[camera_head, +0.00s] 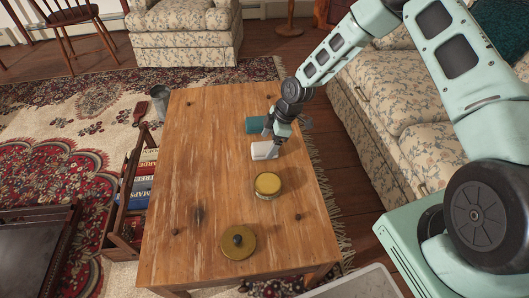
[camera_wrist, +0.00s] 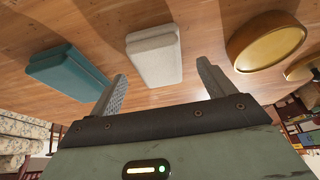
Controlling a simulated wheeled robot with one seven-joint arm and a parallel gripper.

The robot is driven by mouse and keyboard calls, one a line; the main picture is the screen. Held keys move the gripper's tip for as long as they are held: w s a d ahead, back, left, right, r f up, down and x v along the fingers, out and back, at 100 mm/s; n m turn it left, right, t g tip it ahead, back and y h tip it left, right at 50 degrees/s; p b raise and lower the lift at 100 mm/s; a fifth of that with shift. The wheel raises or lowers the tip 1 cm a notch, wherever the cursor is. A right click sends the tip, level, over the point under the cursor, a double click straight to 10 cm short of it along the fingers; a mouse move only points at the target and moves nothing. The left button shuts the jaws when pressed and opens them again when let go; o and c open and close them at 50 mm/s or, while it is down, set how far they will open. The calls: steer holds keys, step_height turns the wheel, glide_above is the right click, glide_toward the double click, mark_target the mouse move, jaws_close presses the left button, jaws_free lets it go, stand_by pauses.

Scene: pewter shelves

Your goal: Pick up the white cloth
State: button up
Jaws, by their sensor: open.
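The white cloth (camera_head: 264,151) looks like a small folded block lying on the wooden table. In the wrist view the white cloth (camera_wrist: 154,55) lies flat just beyond my fingertips, roughly centred between them. My gripper (camera_head: 274,136) is low over the table beside the cloth, with its fingers pointing down. In the wrist view my gripper (camera_wrist: 161,80) is open, its two fingers apart with nothing held. The cloth's side nearest the gripper is partly hidden in the head view.
A teal folded cloth (camera_head: 253,125) lies close by, behind the white one. A round yellow-topped tin (camera_head: 268,184) and a brass lid-like disc with a knob (camera_head: 238,242) stand nearer on the table (camera_head: 190,150). The table's left side is clear. A floral sofa (camera_head: 400,110) borders the right.

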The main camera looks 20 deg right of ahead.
mark_target(266, 146)
steer(key=shift+x, duration=1.15)
steer(key=c, duration=1.1)
steer(key=shift+o, duration=0.2)
step_height(266, 146, up, 10)
steer(key=p, duration=0.2)
steer(key=shift+p, duration=0.4)
steer(key=o, duration=0.4)
steer(key=shift+c, duration=1.5)
